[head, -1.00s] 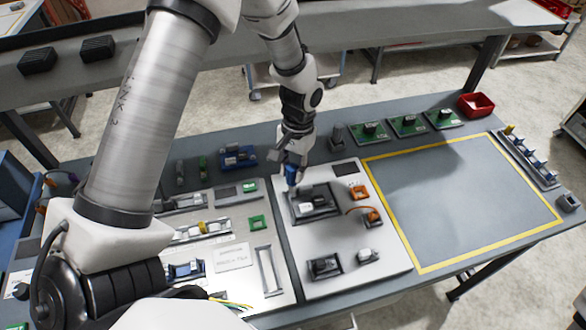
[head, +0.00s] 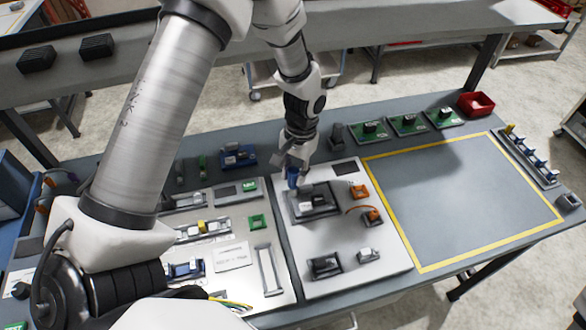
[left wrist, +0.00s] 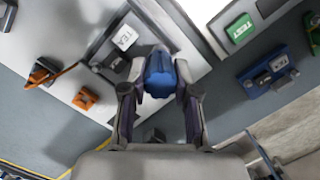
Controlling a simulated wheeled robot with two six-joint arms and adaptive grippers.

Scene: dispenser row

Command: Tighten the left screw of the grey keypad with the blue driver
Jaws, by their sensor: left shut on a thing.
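The blue driver (head: 293,180) is upright in my left gripper (head: 294,166), which is shut on it. In the left wrist view the blue handle (left wrist: 160,74) sits between the fingers of my left gripper (left wrist: 160,88). The dark grey unit (head: 328,207) that looks like the keypad lies on the light panel, under and just right of the driver. Its frame and a pale key marked "TEA" show in the left wrist view (left wrist: 124,37). The driver's tip and the left screw are hidden, so contact cannot be told. My right gripper is out of view.
An orange part (head: 359,192) and an orange cable stand right of the grey unit. Grey blocks (head: 325,266) sit at the panel's front. A second panel (head: 228,237) with parts lies to the left. The yellow-bordered area (head: 455,200) at right is clear.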

